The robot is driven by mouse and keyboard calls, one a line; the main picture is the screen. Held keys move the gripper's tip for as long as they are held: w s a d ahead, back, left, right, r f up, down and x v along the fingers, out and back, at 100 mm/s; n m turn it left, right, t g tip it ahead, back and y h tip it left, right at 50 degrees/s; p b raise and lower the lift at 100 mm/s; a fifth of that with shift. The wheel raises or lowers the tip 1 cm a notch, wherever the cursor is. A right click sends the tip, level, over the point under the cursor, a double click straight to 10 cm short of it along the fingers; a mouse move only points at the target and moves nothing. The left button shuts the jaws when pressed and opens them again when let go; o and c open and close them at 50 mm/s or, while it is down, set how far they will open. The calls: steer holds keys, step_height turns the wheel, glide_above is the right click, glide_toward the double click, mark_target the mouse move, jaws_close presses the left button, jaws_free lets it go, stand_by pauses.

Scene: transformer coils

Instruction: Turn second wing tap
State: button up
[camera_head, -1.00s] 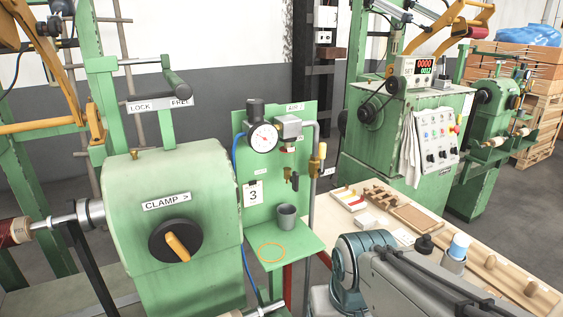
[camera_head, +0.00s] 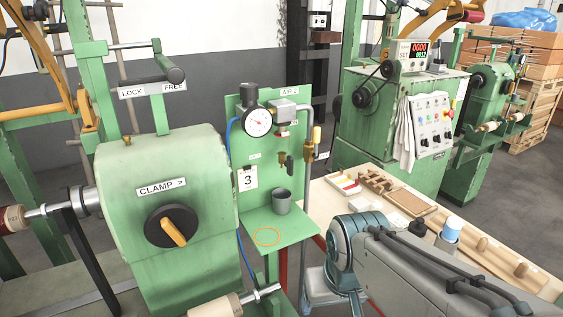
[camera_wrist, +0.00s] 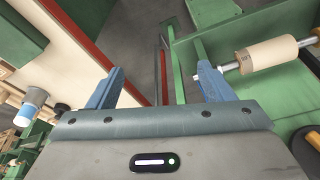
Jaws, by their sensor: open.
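A green panel (camera_head: 237,148) stands in the middle of the head view with a round gauge (camera_head: 258,122) and pipe fittings. A brass tap (camera_head: 282,157) with a dark lever (camera_head: 290,166) is low on the fittings. A yellow-handled valve (camera_head: 317,135) is on the grey pipe at the panel's right edge. I cannot tell which is the second wing tap. My gripper (camera_wrist: 161,67) shows in the wrist view, open and empty, its blue fingers apart. The taps are not recognisable in the wrist view. The head view shows my arm at lower right, without the fingers.
A green machine with a CLAMP knob (camera_head: 171,226) is at left. A workbench (camera_head: 330,192) with small parts lies at right. A paper roll (camera_wrist: 268,54) sticks out in the wrist view.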

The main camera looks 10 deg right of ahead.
stand_by(0.3)
steer(key=c, duration=0.4)
steer(key=w+d, duration=0.1)
steer(key=w+d+t+b, duration=0.1)
steer(key=w, duration=0.1)
steer(key=w+d+t+h, duration=0.1)
steer(key=w, duration=0.1)
steer(key=shift+d+f+m, duration=0.1)
steer(key=shift+m, duration=0.3)
steer(key=c, duration=0.5)
steer(key=n+t+y+b, duration=0.5)
steer(key=t+y+b, duration=0.2)
steer(key=t, duration=0.5)
glide_toward(292, 166)
steer(key=x, duration=0.9)
steer(key=shift+w, duration=0.25)
jaws_close()
